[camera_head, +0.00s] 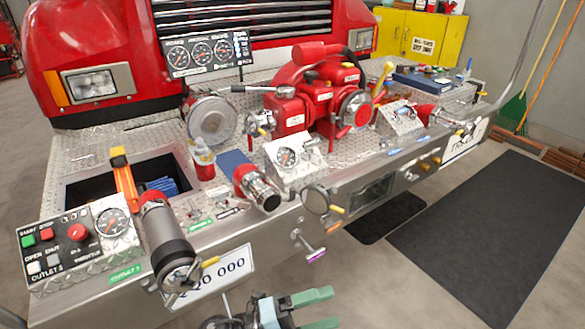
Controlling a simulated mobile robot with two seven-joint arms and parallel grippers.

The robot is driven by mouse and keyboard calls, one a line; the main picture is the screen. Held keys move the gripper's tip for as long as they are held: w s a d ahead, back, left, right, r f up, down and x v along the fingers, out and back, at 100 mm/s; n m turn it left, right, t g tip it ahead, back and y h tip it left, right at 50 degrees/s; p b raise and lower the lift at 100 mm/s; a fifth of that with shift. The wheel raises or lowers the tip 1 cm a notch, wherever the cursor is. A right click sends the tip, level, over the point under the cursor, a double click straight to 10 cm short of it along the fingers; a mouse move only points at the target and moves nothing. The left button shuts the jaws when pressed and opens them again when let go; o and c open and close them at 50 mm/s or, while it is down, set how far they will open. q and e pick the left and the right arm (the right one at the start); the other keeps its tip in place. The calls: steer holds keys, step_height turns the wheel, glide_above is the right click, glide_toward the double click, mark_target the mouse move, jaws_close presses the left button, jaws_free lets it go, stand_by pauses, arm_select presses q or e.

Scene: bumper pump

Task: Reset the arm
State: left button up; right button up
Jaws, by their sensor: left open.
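My left gripper (316,309) is at the bottom middle of the head view. Its two green-tipped fingers are spread apart and point right, with nothing between them. It is in front of the truck's bumper (318,218), over the floor, apart from the panels and fittings. The rest of its arm is cut off by the lower edge. My right gripper does not show.
The bumper carries a red pump (312,95), gauges, valves and a left control panel (82,242). A capped pipe outlet (168,238) and a purple-ended handle (314,254) jut forward. Dark mats (490,235) lie on open floor at right; a yellow cabinet (425,38) stands behind.

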arm_select(q)
steer(key=s+a+f+n+t+y, duration=0.2)
steer(key=a+f+n+t+y, duration=0.35)
steer(key=a+n, duration=0.4)
steer(key=s+a+f+n+t+y, duration=0.2)
steer(key=a+f+n+t+y, duration=0.4)
steer(key=n, duration=0.7)
steer(key=s+a+f+n+g+y, duration=0.2)
steer(key=s+a+f, duration=0.3)
steer(key=s, duration=0.3)
steer(key=s+a+f+n+g+y, duration=0.3)
steer(key=s+a+f+n+g, duration=0.2)
steer(key=s, duration=0.3)
steer(key=shift+f+y+p, duration=0.35)
steer(key=shift+f+p, duration=0.05)
steer(key=shift+f, duration=0.1)
